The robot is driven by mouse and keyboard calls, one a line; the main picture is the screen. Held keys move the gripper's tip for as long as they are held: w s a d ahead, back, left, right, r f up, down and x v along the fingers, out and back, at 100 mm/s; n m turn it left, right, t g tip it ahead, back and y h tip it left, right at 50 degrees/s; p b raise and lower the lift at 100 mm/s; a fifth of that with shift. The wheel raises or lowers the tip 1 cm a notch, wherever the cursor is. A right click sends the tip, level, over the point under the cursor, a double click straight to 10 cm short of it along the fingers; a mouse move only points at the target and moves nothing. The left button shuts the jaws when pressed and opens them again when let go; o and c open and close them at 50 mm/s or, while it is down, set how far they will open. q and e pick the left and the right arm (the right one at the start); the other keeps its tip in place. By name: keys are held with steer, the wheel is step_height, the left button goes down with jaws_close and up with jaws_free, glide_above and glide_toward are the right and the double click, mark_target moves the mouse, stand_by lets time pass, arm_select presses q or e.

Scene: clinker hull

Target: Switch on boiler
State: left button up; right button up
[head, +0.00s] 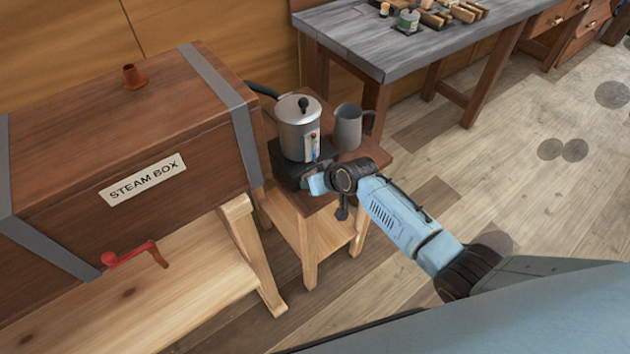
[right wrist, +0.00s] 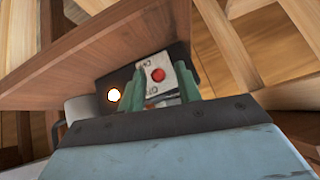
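The boiler (head: 299,135) is a silver pot with a black lid knob on a black base (head: 284,168), on a small wooden table. My right gripper (head: 313,184) is at the front of that base. In the right wrist view, a pale switch plate with a red button (right wrist: 158,75) shows on the dark base. A round lamp (right wrist: 114,95) beside it glows whitish-orange. My right gripper's green fingers (right wrist: 160,90) are apart, one on each side of the plate, with nothing held. I cannot tell whether they touch it. My left gripper is not in view.
A grey jug (head: 348,128) stands on the small table (head: 372,160), right of the boiler. The wooden steam box (head: 120,130), with a red crank (head: 130,254), is on the left. A grey-topped workbench (head: 390,45) stands behind. The floor at right is open.

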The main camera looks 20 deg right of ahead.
steer(key=shift+s, duration=0.1)
steer(key=shift+s+d+r, duration=0.15)
steer(key=shift+s+r, duration=0.1)
steer(key=shift+r, duration=0.05)
steer(key=p+v, duration=0.3)
steer(key=v, duration=0.9)
steer(key=shift+r+p, duration=0.2)
steer(key=shift+p, duration=0.1)
steer(key=shift+s, duration=0.1)
steer(key=s+d+f+g+h+b, duration=0.15)
steer(key=s+f, duration=0.25)
steer(key=f, duration=0.4)
steer(key=s+d+f+m, duration=0.1)
steer(key=s+d+f, duration=0.1)
steer(key=s+f, duration=0.45)
steer(key=s+d+f+g+h+b, duration=0.1)
steer(key=s+d+f, duration=0.1)
steer(key=f, duration=0.8)
steer(key=s+f+g, duration=0.1)
steer(key=s+f, duration=0.4)
steer(key=s, duration=0.5)
steer(key=s+f+g+h+b, duration=0.1)
steer(key=s+f, duration=0.4)
steer(key=s, duration=0.5)
steer(key=s+f+n+g+b, duration=0.1)
steer(key=s+f, duration=0.4)
steer(key=s, duration=0.5)
steer(key=shift+s+f+g, duration=0.25)
steer(key=shift+f+g, duration=0.15)
steer(key=shift+g, duration=0.05)
